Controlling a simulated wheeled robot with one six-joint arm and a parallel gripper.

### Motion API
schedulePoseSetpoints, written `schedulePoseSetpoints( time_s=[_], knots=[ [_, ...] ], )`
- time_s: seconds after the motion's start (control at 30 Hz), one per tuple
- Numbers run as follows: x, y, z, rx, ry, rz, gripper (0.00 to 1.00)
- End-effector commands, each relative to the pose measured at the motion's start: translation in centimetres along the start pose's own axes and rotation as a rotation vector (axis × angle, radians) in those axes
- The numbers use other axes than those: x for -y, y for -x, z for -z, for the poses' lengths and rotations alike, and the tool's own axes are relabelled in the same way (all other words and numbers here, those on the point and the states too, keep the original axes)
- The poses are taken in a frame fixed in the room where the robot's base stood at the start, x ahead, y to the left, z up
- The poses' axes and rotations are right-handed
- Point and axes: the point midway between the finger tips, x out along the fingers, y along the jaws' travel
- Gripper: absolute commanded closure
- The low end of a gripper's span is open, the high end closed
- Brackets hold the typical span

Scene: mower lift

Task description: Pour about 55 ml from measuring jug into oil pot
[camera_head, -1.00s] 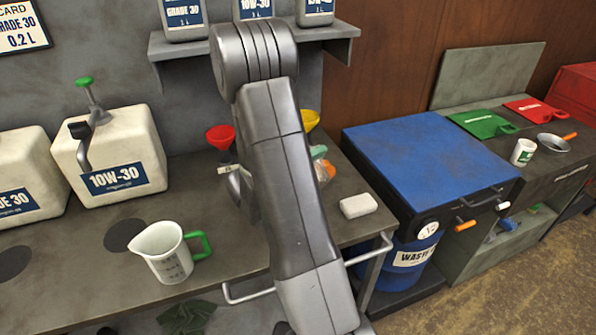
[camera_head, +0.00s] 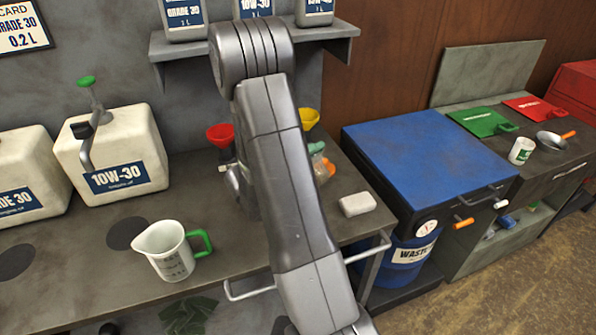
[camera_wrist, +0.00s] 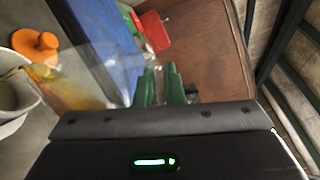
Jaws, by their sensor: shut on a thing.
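In the wrist view my gripper (camera_wrist: 163,88) is shut, with two green upright pieces at its jaws. A clear vessel with amber oil, which looks like the measuring jug (camera_wrist: 68,88), is beside them at the left, blurred. The oil appears to lie toward a pale round pot (camera_wrist: 12,98) at the left edge, likely the oil pot. A yellow-brown streak shows at its mouth; I cannot tell how much is inside. In the head view my arm hides the gripper and both vessels. Another jug (camera_head: 165,252), white with scale marks and a green handle, stands upright on the bench.
An orange knobbed thing (camera_wrist: 35,45) is close to the pot. The blue-topped waste cabinet (camera_head: 425,165) is right of the bench. Red (camera_head: 220,134) and yellow (camera_head: 307,118) funnels stand behind my arm. A white block (camera_head: 357,204) lies near the bench's right edge.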

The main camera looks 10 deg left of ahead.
Motion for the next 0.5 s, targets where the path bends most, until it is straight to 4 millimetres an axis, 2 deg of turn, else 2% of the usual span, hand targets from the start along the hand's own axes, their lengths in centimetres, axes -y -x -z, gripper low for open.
schedulePoseSetpoints(
  time_s=[0.5],
  knots=[
    [0.18,0.00,-0.47,0.002,0.031,0.000,1.00]
  ],
)
